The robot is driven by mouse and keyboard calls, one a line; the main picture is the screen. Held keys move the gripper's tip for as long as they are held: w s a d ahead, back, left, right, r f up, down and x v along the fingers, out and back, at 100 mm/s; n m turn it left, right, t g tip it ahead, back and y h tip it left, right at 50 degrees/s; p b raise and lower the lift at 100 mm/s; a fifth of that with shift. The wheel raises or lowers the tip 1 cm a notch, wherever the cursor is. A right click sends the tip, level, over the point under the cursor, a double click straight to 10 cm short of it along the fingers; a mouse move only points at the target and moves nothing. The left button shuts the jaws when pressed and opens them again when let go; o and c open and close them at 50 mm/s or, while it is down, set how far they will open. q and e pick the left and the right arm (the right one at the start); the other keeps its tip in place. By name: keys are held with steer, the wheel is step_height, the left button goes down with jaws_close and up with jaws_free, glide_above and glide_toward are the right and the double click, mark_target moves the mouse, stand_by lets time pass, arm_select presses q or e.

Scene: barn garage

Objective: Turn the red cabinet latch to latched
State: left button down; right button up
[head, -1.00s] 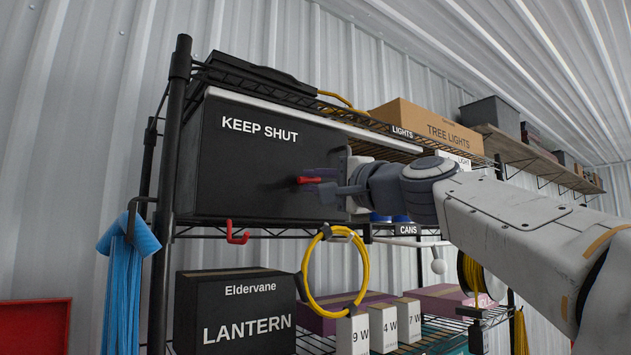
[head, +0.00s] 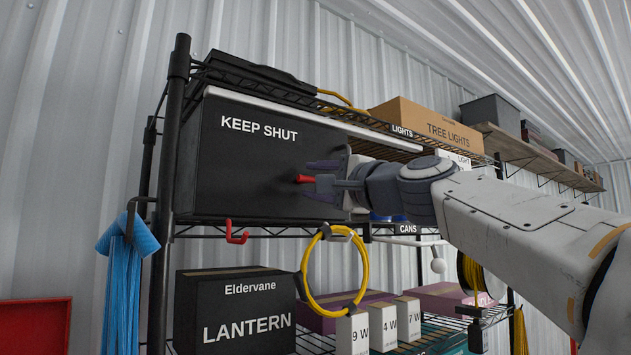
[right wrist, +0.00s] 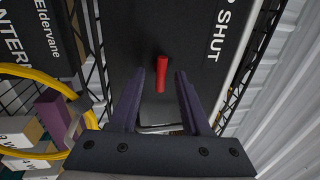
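The red latch (head: 306,179) is a short handle on the front of the black cabinet marked KEEP SHUT (head: 240,165). In the head view it points left to right, roughly level. In the right wrist view the latch (right wrist: 161,74) lies just ahead of and between the fingertips, its near end reaching between them. My right gripper (head: 318,180) is open around the latch's end, with a gap on each side of it in the right wrist view (right wrist: 164,82). The latch's pivot is hard to make out. My left gripper is not in view.
The cabinet sits on a wire shelf rack with a black post (head: 165,200). Below hang a red hook (head: 237,232) and a yellow cable coil (head: 308,275). A LANTERN box (head: 235,310) and small white boxes stand on the lower shelf.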

steer(key=shift+s, duration=0.1)
steer(key=shift+s+d+f+b, duration=0.15)
steer(key=shift+s+b, duration=0.05)
steer(key=shift+b, duration=0.1)
steer(key=b+v, duration=0.5)
steer(key=v, duration=0.4)
steer(key=shift+s+d, duration=0.2)
steer(key=shift+s, duration=0.1)
